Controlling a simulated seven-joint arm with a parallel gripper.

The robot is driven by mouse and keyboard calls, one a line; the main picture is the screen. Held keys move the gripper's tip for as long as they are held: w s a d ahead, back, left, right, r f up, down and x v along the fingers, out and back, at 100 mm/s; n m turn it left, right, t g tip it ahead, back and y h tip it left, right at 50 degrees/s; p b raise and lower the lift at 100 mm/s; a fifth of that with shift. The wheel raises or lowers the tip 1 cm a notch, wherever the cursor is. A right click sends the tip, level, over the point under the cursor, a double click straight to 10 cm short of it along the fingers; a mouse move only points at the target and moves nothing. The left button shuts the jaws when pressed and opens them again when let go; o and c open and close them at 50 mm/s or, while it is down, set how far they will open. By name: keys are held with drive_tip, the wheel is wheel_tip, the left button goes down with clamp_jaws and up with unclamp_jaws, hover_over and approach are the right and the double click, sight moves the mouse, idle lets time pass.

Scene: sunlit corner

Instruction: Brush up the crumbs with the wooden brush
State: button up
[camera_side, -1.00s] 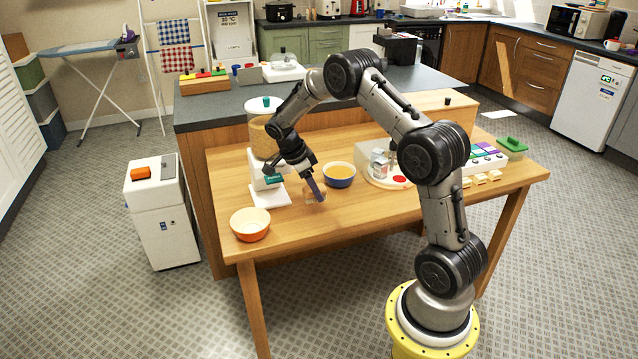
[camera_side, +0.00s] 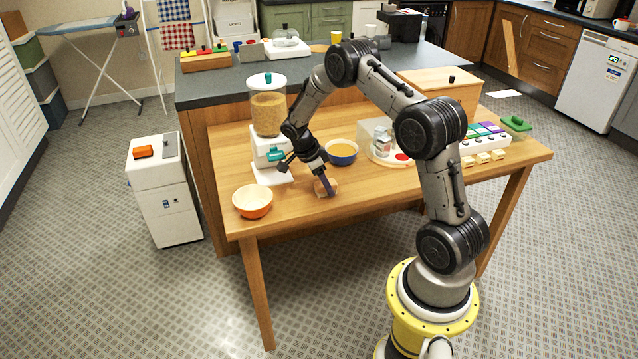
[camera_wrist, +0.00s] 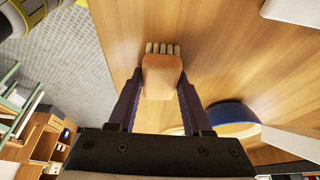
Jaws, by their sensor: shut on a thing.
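My gripper (camera_side: 327,186) is low over the wooden table (camera_side: 285,215), with its fingers pointing down. It is shut on the wooden brush (camera_side: 320,188). In the wrist view the brush (camera_wrist: 160,72) is a brown block between the two dark fingers (camera_wrist: 158,88), with a row of pale bristles at its far end. The brush is at or just above the tabletop; I cannot tell whether it touches. I cannot make out any crumbs on the wood in either view.
An orange bowl (camera_side: 253,203) stands left of my gripper. A blue bowl (camera_side: 342,154) with yellowish contents stands just behind it; it also shows in the wrist view (camera_wrist: 230,114). A grain dispenser (camera_side: 268,113) stands behind left. The table's front middle is clear.

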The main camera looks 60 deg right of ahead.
sight(315, 185)
drive_tip(key=shift+s+d, duration=2.7)
drive_tip(key=shift+s, duration=0.1)
drive_tip(key=shift+w+a, duration=3.75)
drive_tip(key=shift+w, duration=0.15)
drive_tip(key=shift+s+d, duration=0.25)
drive_tip(key=shift+d, duration=0.45)
drive_tip(key=shift+s+d, duration=3.45)
drive_tip(key=shift+s, duration=0.05)
drive_tip(key=shift+w+a, duration=3.85)
drive_tip(key=shift+r, duration=4.05)
drive_tip(key=shift+w, duration=0.1)
